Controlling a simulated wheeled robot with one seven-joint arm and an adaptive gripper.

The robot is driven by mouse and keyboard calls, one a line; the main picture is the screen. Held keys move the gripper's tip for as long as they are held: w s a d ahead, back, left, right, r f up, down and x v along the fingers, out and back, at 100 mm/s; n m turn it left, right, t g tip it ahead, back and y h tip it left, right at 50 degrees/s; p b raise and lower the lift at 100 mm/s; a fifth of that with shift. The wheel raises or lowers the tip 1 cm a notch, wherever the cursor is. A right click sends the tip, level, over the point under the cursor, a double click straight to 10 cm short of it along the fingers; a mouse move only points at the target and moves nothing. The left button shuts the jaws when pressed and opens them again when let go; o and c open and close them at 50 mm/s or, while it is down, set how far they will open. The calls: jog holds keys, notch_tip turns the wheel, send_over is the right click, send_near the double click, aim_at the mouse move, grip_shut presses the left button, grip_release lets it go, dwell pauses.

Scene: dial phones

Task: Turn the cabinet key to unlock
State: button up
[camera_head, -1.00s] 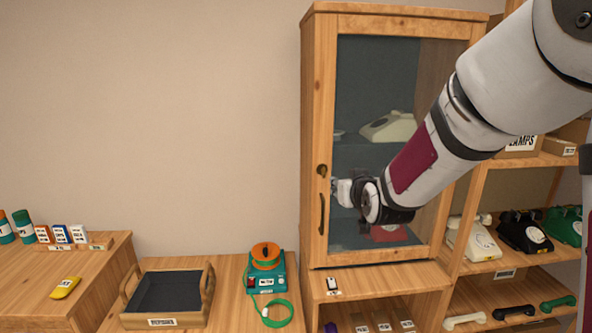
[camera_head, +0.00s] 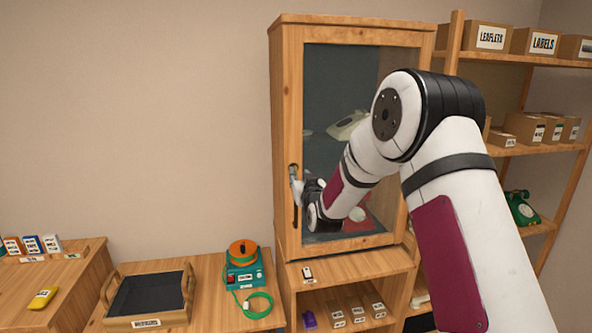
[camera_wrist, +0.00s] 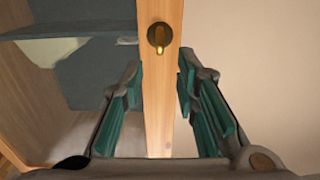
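The glass-fronted wooden cabinet (camera_head: 287,100) stands upright with its door shut. Its round dark brass lock (camera_wrist: 159,34) sits on the door's wooden stile, and a small brass key (camera_wrist: 160,47) in it hangs pointing down. In the head view, the lock (camera_head: 294,170) is a small dark spot at the door's left edge. My gripper (camera_wrist: 159,80) is open and empty, with its green-padded fingers on either side of the stile, just below the key in the wrist view. In the head view my gripper (camera_head: 298,190) is close to the door, partly hiding the dark handle.
Pale and red phones show behind the glass. A teal device with an orange reel (camera_head: 242,252) and a dark-bottomed tray (camera_head: 188,285) stand on the bench to the left. A shelf with labelled boxes (camera_head: 492,37) and a green phone (camera_head: 521,208) is at the right.

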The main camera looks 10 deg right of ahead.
aim_at(296, 169)
jog(key=w, duration=0.6)
jog(key=shift+w, duration=0.25)
jog(key=shift+c, duration=0.3)
grip_shut()
